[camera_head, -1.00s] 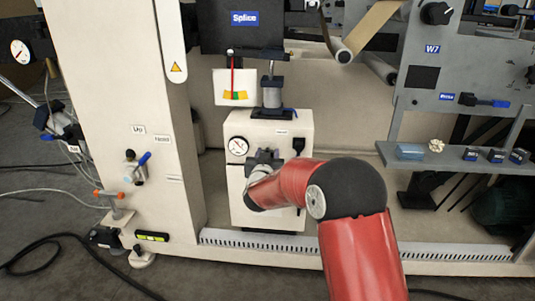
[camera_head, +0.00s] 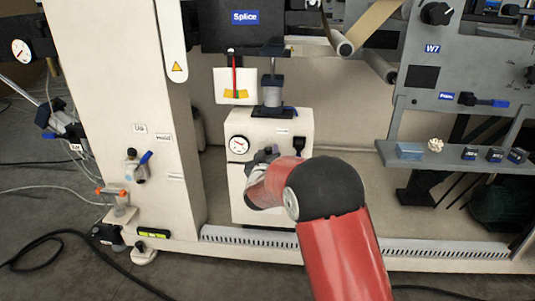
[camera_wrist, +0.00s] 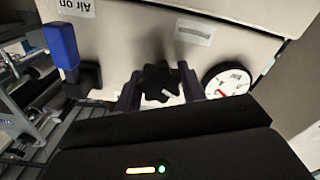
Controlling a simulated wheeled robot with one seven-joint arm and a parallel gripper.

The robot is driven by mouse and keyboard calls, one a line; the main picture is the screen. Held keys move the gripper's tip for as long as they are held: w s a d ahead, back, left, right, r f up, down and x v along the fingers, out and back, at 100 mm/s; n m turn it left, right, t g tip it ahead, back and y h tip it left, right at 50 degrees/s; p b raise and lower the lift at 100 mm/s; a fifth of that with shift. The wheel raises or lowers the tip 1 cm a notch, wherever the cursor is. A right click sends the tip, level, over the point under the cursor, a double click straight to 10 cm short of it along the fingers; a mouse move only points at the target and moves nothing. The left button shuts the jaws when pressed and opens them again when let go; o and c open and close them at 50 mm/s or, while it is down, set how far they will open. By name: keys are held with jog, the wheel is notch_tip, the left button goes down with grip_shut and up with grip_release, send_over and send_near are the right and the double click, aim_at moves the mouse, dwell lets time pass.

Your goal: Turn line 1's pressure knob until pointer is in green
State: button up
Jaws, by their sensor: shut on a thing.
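In the wrist view, my gripper (camera_wrist: 160,92) is shut on a dark lobed knob (camera_wrist: 160,78) with a white mark, one finger on each side. A round white gauge (camera_wrist: 228,82) with a red needle is just right of the knob, partly cut off by my gripper's body. In the head view the gauge (camera_head: 239,145) is on the white cabinet (camera_head: 243,215), and my arm hides most of the knob. Above it, a white plate (camera_head: 222,88) carries a coloured band and an upright red pointer (camera_head: 235,75). The pointer's lower end is at the band's middle.
A blue-handled valve (camera_wrist: 62,45) labelled "Air on" is left of the knob in the wrist view. A black fitting (camera_head: 299,146) is on the cabinet to the right of my gripper. A grey shelf (camera_head: 450,160) with small items is further right.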

jog(key=o, duration=1)
jog(key=shift+c, duration=0.2)
jog(key=s, duration=0.8)
jog(key=shift+a, duration=0.15)
jog(key=shift+w, duration=0.1)
